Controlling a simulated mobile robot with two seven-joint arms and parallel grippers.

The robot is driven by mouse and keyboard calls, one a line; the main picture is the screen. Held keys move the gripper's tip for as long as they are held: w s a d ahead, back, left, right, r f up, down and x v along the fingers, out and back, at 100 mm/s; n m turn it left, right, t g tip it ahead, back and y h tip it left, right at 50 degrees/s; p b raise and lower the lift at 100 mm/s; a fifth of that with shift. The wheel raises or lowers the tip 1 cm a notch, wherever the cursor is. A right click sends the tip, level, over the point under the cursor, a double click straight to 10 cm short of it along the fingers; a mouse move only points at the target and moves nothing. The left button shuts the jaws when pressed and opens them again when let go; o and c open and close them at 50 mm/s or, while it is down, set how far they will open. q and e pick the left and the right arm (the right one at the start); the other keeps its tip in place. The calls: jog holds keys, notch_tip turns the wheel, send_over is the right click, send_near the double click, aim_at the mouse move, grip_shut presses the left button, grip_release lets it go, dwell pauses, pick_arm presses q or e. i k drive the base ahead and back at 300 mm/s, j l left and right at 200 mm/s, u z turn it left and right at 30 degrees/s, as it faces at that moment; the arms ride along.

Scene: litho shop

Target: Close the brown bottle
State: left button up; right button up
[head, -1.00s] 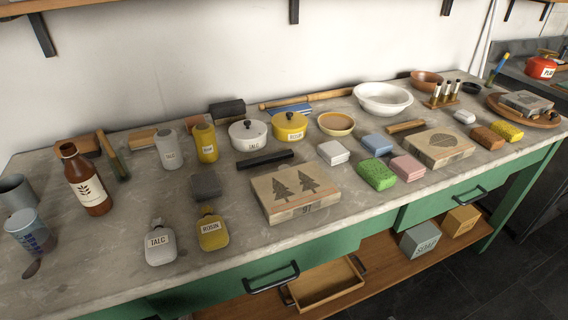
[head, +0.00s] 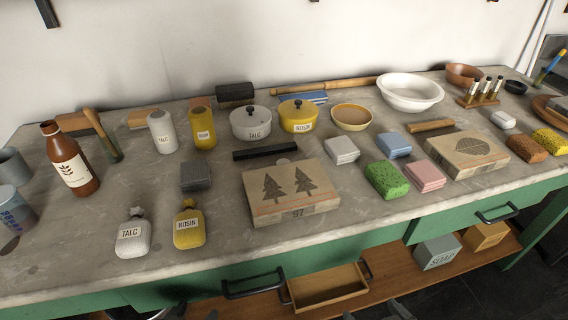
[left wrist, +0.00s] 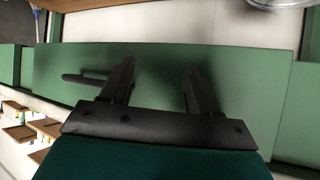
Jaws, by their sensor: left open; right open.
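The brown bottle (head: 70,160) stands upright at the left of the worktop in the head view, with a cream leaf label. Its neck top shows no distinct cap. I cannot make out a loose cap for certain. My left gripper (left wrist: 158,72) is open and empty in the left wrist view, in front of a green drawer front with a dark handle (left wrist: 85,79), well away from the bottle. Small dark grey parts, seemingly my right gripper (head: 398,309), show at the bottom edge of the head view, below the worktop and far right of the bottle.
Talc (head: 133,236) and rosin (head: 189,227) bottles stand near the front edge. Bare worktop (head: 75,240) lies in front of the brown bottle.

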aim_at(65, 151)
jog(key=k+z, duration=0.1)
jog(key=k, duration=0.4)
jog(key=z, duration=1.5)
jog(key=j, duration=0.6)
